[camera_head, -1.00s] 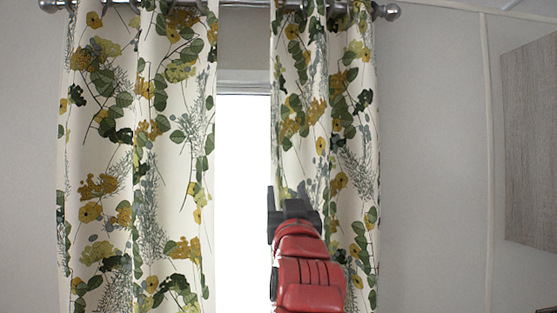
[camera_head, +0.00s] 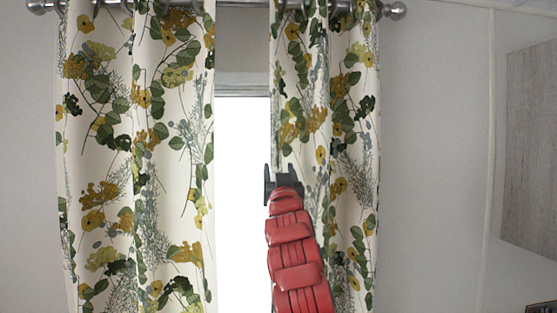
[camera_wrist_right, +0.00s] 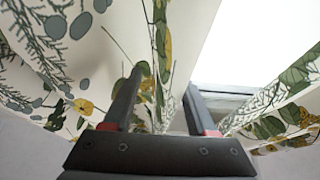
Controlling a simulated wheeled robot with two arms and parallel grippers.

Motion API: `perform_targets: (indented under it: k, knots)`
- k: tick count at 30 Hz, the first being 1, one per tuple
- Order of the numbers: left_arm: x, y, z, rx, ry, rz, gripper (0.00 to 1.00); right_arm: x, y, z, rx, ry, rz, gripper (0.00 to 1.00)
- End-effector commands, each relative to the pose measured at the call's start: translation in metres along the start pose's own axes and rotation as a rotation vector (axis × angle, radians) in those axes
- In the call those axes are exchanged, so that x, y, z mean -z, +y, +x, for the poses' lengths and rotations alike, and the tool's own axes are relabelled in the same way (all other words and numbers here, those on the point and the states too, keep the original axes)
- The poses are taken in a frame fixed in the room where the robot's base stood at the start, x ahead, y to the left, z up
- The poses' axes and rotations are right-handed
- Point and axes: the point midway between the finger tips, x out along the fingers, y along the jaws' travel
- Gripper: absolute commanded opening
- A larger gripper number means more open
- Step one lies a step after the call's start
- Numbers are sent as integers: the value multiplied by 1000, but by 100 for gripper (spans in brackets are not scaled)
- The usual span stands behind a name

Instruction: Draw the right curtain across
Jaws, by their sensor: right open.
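The right curtain (camera_head: 343,130), cream with green leaves and yellow flowers, hangs in folds from the rod on the right side of the window. My red right arm reaches up to its inner edge, where my right gripper (camera_head: 284,174) is open. In the right wrist view, the fingers of my right gripper (camera_wrist_right: 163,82) stand apart, with the curtain's edge fold (camera_wrist_right: 160,45) showing between and beyond them. Whether they touch the cloth I cannot tell. My left gripper is not in view.
The left curtain (camera_head: 175,150) hangs on the other side. Between the curtains is the bright window (camera_head: 241,200). A metal rod (camera_head: 383,10) with rings runs along the top. A wood-grain panel (camera_head: 531,150) is on the far right wall.

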Motion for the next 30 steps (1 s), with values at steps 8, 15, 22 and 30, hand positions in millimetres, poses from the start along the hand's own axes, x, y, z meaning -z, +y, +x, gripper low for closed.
perform_targets:
  k: [8, 15, 22, 30]
  knots:
    - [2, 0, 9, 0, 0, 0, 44, -1, 1, 16, -1, -3, 0, 57]
    - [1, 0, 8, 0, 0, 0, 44, -2, 1, 16, 0, -2, 1, 57]
    - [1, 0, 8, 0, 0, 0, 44, -2, 1, 16, 0, -3, 1, 20]
    - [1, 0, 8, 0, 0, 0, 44, -2, 0, 16, 0, -3, 0, 0]
